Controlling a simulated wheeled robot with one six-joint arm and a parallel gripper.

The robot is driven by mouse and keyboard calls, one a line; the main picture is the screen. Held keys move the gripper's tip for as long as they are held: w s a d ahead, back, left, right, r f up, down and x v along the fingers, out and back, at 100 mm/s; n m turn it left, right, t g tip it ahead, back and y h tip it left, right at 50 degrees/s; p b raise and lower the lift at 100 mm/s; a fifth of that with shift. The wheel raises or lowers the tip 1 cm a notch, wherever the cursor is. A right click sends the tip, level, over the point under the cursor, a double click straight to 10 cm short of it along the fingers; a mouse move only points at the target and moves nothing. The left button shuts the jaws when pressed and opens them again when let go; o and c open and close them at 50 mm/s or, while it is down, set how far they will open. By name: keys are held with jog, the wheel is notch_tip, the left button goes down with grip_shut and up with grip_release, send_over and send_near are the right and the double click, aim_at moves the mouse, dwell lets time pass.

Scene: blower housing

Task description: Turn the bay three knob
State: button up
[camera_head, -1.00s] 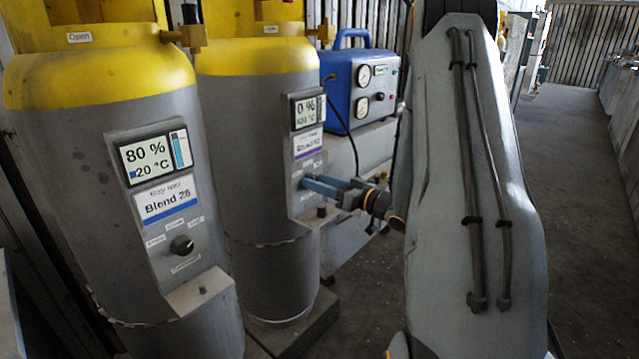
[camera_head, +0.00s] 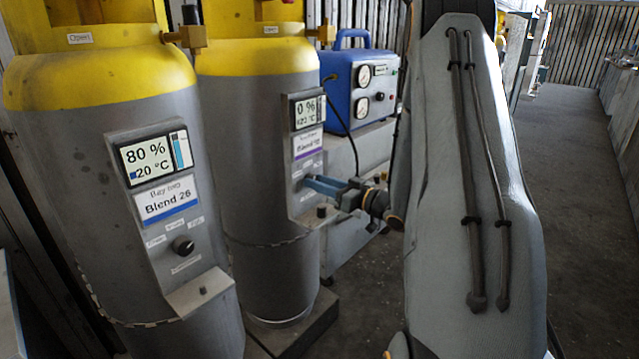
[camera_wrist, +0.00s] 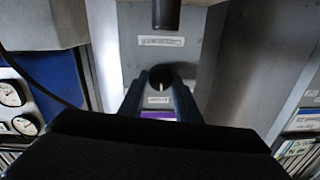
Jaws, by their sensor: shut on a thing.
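The right-hand grey cylinder (camera_head: 265,200) with a yellow top carries a control panel with a 0 % display (camera_head: 305,112) and a purple-striped label (camera_head: 307,145), too blurred to read fully. My gripper (camera_head: 310,184) reaches this panel from the right, just below the label. In the wrist view a dark round knob (camera_wrist: 160,76) with a pale pointer mark sits between the fingertips of my gripper (camera_wrist: 159,88), which is shut on it. In the head view the fingers hide the knob.
The left cylinder (camera_head: 95,230), labelled bay two, Blend 26, has its own panel and a free black knob (camera_head: 183,245). A blue machine with gauges (camera_head: 362,88) stands behind on a grey box. Open floor (camera_head: 570,160) lies to the right.

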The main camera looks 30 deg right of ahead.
jog(key=n, duration=1)
jog(key=shift+a+r+n+b, duration=0.1)
jog(key=shift+n+b, duration=0.2)
jog(key=shift+b, duration=0.1)
dwell(0.4)
jog(key=o, duration=1.1)
jog(key=shift+c, duration=0.2)
jog(key=v, duration=0.7)
jog(key=shift+s+r, duration=0.15)
jog(key=shift+s, duration=0.3)
